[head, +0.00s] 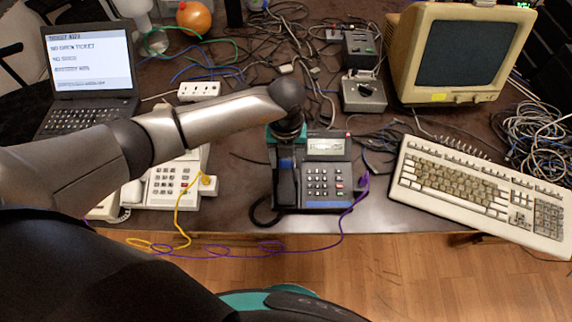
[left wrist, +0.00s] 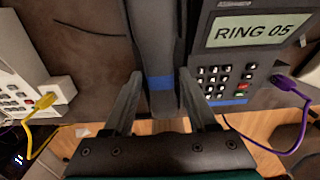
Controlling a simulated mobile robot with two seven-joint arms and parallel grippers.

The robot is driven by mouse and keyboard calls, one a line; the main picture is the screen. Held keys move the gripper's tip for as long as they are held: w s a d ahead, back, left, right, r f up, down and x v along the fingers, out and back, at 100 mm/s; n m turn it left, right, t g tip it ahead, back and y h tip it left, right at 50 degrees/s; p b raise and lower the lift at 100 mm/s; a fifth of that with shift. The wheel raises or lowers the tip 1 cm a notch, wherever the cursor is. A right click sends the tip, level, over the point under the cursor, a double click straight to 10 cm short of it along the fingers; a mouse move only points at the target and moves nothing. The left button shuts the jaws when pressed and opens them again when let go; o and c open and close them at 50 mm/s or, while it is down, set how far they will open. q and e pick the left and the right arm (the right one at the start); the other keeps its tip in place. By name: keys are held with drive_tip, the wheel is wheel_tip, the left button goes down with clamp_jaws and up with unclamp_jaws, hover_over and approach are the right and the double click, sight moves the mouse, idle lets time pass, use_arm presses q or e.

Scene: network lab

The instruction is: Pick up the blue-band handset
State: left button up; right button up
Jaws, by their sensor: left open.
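The blue-band handset (left wrist: 160,82) is dark grey with a blue band near its lower end in the left wrist view. In the head view the handset (head: 286,188) lies upright along the left side of a dark desk phone (head: 327,183), its upper part hidden by my left arm. The phone's screen reads "RING 05" in the left wrist view. My left gripper (left wrist: 160,74) is open, with one finger on each side of the handset; neither finger clearly touches it. In the head view the left gripper (head: 287,140) is above the handset's upper end, its fingers largely hidden.
A beige phone (head: 172,184) with a yellow cable stands to the left. A purple cable (head: 340,225) runs from the dark phone and hangs past the table's front edge. A keyboard (head: 480,190), monitor (head: 458,50), laptop (head: 90,75), small grey box (head: 363,93) and tangled cables surround it.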

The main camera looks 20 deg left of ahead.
use_arm(q)
drive_tip(key=shift+f, duration=0.75)
drive_tip(key=shift+c, duration=0.4)
clamp_jaws()
